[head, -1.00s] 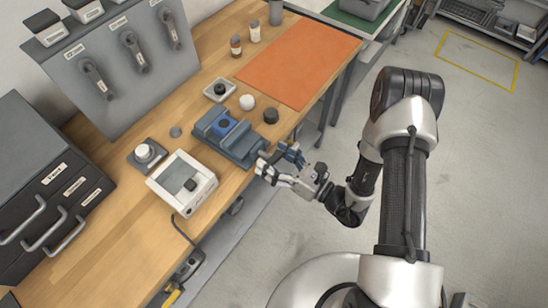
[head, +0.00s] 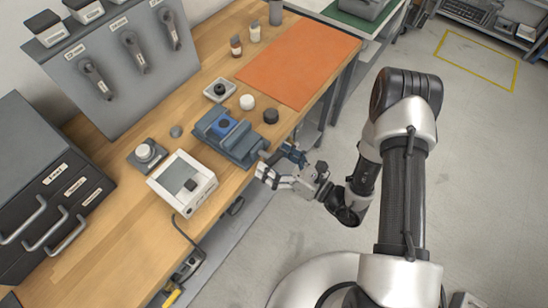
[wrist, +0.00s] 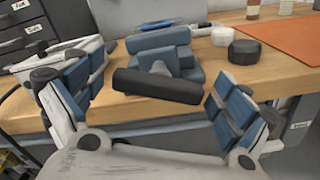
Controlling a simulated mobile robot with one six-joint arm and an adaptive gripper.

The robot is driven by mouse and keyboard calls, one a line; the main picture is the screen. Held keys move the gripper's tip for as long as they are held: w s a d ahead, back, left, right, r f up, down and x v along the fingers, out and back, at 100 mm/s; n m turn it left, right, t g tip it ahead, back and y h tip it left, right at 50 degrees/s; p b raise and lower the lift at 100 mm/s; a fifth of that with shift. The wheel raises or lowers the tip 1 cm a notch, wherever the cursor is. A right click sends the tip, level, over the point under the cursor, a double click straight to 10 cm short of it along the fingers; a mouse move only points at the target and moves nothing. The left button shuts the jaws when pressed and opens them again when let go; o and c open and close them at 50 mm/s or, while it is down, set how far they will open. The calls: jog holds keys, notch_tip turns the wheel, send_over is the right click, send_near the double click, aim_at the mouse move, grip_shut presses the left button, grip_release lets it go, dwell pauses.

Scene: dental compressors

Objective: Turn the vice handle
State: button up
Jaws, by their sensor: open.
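The blue-grey vice (head: 232,138) sits at the front edge of the wooden bench, with a blue piece (head: 224,124) on its top. In the wrist view the vice (wrist: 160,47) is ahead, and its dark bar handle (wrist: 158,86) lies nearly level across the front of the screw, tilted slightly down to the right. My gripper (head: 275,164) is just off the bench edge in front of the vice. In the wrist view its blue-padded fingers (wrist: 148,100) are spread wide, one on each side of the handle. No contact with the handle shows.
A white box device (head: 183,182) stands left of the vice. A black round knob (head: 271,116) and a white one (head: 247,102) stand behind and right. An orange mat (head: 300,62) covers the far bench. A drawer cabinet (head: 45,190) is at left. Open floor lies right of the bench.

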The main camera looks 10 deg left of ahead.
jog(key=v, duration=1.2)
jog(key=shift+w, duration=0.1)
jog(key=s+r+n+g+h, duration=0.35)
jog(key=r+n+g, duration=0.25)
jog(key=r+n, duration=0.25)
jog(key=s+r+n+g+h, duration=0.2)
jog(key=s+r+n+g, duration=0.3)
jog(key=r+n, duration=0.3)
jog(key=s+d+r+n+t+h, duration=0.1)
jog(key=d+r+n+t+h, duration=0.7)
jog(key=d+r+n+h, duration=0.3)
jog(key=shift+s+d+t, duration=0.3)
jog(key=shift+s+d, duration=0.1)
jog(key=shift+d, duration=0.45)
